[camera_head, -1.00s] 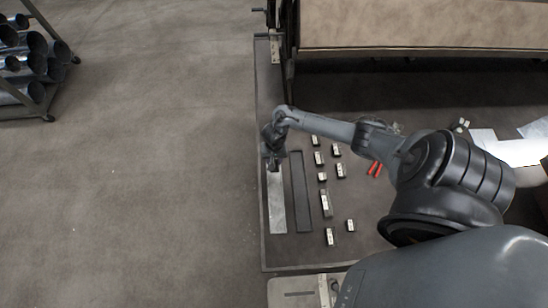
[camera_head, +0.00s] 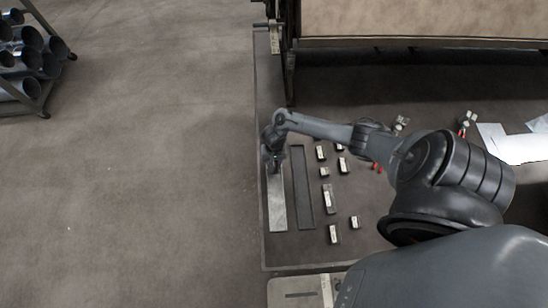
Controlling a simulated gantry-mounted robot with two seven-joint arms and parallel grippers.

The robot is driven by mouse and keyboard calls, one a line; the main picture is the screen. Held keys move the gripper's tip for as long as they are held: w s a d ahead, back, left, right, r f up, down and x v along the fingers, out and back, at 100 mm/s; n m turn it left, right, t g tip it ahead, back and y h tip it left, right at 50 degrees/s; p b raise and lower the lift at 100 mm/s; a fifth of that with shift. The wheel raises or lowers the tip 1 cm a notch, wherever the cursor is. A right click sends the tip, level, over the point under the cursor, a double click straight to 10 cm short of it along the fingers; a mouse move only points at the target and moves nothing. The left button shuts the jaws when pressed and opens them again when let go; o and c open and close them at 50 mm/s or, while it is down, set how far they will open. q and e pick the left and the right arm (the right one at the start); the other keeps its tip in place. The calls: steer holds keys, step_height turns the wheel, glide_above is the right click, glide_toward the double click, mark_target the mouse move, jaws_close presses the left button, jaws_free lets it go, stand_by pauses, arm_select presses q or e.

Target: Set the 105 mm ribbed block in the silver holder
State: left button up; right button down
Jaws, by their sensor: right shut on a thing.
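The silver holder (camera_head: 278,208) is a long, narrow, light metal strip lying flat on the dark table, left of a dark holder strip (camera_head: 303,188). My right gripper (camera_head: 272,163) is at the far end of the silver holder, pointing down. It is shut on a block, but the block is too small and covered by the gripper to make out. I cannot tell whether the block touches the holder. My left gripper is not in view.
Several small dark blocks with white labels, one of them longer (camera_head: 328,199), lie right of the dark strip. Red-handled tools (camera_head: 462,133) and white sheets (camera_head: 508,146) lie farther right. A large machine (camera_head: 425,22) stands behind. A pipe rack (camera_head: 38,72) is far left.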

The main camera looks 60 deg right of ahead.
stand_by(0.3)
steer(key=c, duration=0.8)
jaws_free()
steer(key=shift+w, duration=0.1)
steer(key=shift+o, duration=1)
steer(key=shift+r, duration=0.1)
